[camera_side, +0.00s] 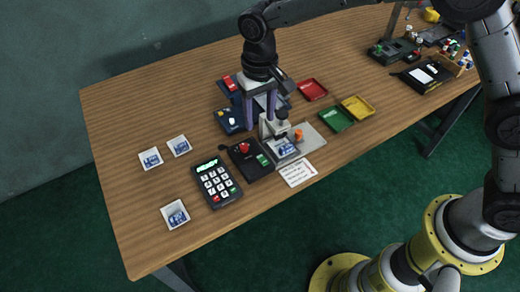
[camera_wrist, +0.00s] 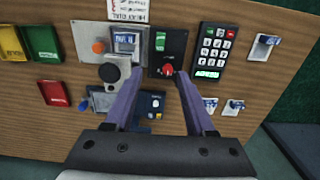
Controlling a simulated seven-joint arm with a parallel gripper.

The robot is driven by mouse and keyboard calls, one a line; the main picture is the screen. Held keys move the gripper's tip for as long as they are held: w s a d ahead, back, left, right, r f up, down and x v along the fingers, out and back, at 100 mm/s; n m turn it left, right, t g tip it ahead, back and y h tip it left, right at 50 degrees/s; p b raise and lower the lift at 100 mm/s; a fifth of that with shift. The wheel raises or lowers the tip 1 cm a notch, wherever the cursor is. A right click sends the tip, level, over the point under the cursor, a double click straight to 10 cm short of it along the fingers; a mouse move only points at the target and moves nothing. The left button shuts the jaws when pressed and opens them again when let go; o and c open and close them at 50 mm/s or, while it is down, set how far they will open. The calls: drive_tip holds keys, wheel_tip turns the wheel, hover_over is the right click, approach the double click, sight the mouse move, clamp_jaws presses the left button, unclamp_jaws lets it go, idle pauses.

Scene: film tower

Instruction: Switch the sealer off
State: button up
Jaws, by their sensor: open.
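The sealer (camera_side: 308,139) is a light grey plate with a small upright press, a black knob (camera_side: 281,114) and an orange knob (camera_side: 299,134). A blue and white packet (camera_side: 286,150) lies under its press. Beside it is a black switch box (camera_side: 250,163) with a red knob (camera_side: 244,147) and a green lit patch (camera_side: 262,160). The box also shows in the wrist view, with its red knob (camera_wrist: 168,70) between the fingertips in the picture. My gripper (camera_side: 258,122) is open and empty, pointing down, behind and above the box. Whether it touches the knob cannot be told.
A keypad (camera_side: 217,184) with a green display stands left of the box. Several white trays (camera_side: 175,215) with blue items lie further left. A dark blue box (camera_side: 230,122) sits behind. Red, green (camera_side: 337,120) and yellow trays lie right. A paper label (camera_side: 297,173) is in front.

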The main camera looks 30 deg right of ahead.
sight(260, 157)
wheel_tip(260, 157, down, 13)
drive_tip(key=shift+f, duration=0.2)
idle(0.3)
clamp_jaws()
